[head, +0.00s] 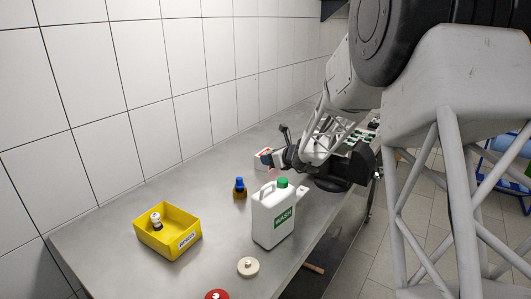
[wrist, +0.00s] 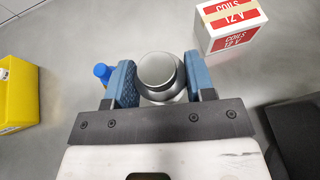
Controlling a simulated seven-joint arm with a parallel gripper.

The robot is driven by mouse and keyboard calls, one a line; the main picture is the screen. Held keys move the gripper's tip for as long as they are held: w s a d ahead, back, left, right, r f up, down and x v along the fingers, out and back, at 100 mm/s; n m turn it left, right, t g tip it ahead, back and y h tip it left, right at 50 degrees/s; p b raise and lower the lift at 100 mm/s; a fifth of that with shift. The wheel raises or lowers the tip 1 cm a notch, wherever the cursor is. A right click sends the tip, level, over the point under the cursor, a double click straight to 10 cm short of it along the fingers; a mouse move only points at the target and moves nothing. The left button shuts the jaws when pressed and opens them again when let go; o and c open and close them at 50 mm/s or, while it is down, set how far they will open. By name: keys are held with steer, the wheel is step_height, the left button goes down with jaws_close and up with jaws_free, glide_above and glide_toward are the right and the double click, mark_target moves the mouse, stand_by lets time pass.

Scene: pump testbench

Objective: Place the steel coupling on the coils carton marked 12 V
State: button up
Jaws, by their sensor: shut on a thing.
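The steel coupling (wrist: 158,70), a round grey metal piece, sits between the blue finger pads of my gripper (wrist: 160,82) in the wrist view. My gripper is shut on it. The coils carton (wrist: 231,28), white with red bands and marked 12 V, stands at the upper right of the wrist view, apart from the coupling. In the head view the carton (head: 261,153) shows only in part behind my gripper (head: 268,159), at the back of the bench. The coupling cannot be made out there.
A small bottle with a blue cap (head: 240,189) stands near my gripper. A white WASH jug (head: 267,222) stands in front. A yellow bin (head: 151,236) holds a small item at the left. A beige disc (head: 248,267) and a red item (head: 217,295) lie near the front.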

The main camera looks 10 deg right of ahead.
steer(key=w, duration=0.5)
steer(key=w+f, duration=0.1)
steer(key=w, duration=0.9)
steer(key=shift+w+f, duration=0.2)
steer(key=shift+w, duration=0.05)
steer(key=shift+f, duration=0.1)
steer(key=shift+f, duration=1.65)
steer(key=shift+f, duration=0.1)
steer(key=o, duration=1.1)
steer(key=shift+o, duration=0.2)
steer(key=shift+f, duration=0.1)
steer(key=shift+s+r, duration=0.1)
steer(key=shift+r, duration=0.1)
steer(key=shift+v, duration=0.95)
steer(key=v, duration=1)
